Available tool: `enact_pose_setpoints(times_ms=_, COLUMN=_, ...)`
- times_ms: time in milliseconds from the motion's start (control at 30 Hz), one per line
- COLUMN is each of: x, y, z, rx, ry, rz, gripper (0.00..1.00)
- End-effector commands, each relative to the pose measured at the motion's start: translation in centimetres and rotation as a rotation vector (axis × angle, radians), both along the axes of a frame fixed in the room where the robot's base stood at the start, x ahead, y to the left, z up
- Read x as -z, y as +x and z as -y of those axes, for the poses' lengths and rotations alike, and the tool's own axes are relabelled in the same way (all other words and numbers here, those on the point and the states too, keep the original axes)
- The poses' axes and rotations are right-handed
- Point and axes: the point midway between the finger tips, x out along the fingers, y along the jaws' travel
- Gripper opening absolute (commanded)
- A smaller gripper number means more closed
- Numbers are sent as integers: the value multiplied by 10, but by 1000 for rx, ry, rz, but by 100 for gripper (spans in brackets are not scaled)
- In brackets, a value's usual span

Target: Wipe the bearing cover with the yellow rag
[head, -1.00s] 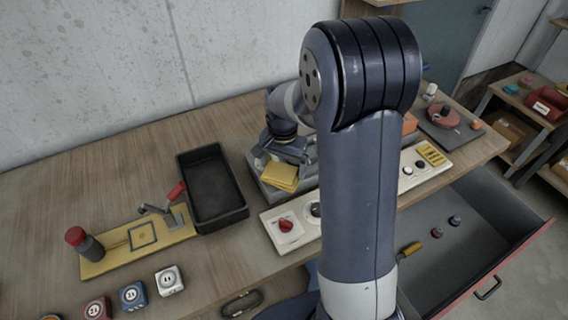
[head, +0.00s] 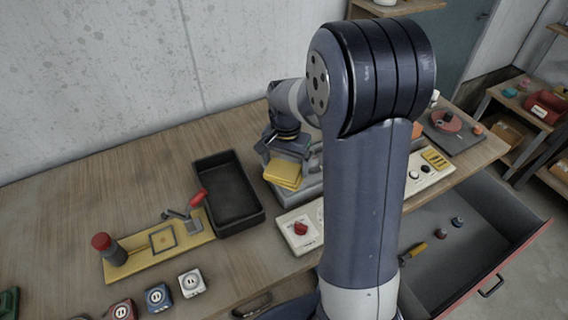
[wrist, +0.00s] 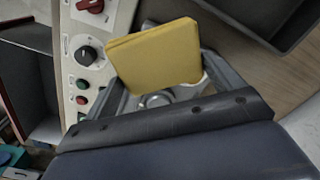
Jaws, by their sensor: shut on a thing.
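The yellow rag (head: 283,173) is a folded pad held in my gripper (head: 287,160) over the grey fixture behind the control panel. In the wrist view the rag (wrist: 155,55) fills the space between the two fingers of my gripper (wrist: 178,78), which is shut on it. A round, shiny grey metal part (wrist: 157,100) shows partly below the rag in the wrist view. It may be the bearing cover, but the rag and gripper hide most of it. I cannot tell whether the rag touches it.
A black tray (head: 258,217) stands left of the gripper. A control panel (head: 285,228) with knobs lies in front. A yellow board (head: 138,266) with a red-topped cylinder (head: 104,247) is at the left. An open drawer (head: 470,262) is at the right front.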

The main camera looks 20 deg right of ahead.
Motion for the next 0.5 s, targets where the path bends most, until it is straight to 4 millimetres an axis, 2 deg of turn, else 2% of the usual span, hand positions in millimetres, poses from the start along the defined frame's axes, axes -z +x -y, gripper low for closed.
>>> enact_pose_setpoints(times_ms=33, x=-9, y=0, z=1, rx=0, ry=-1, rz=1, gripper=67)
enact_pose_setpoints(times_ms=200, x=-23, y=-1, z=3, rx=-2, ry=-1, rz=1, gripper=67)
enact_pose_setpoints(times_ms=500, x=-25, y=-1, z=4, rx=-2, ry=0, rz=0, gripper=67)
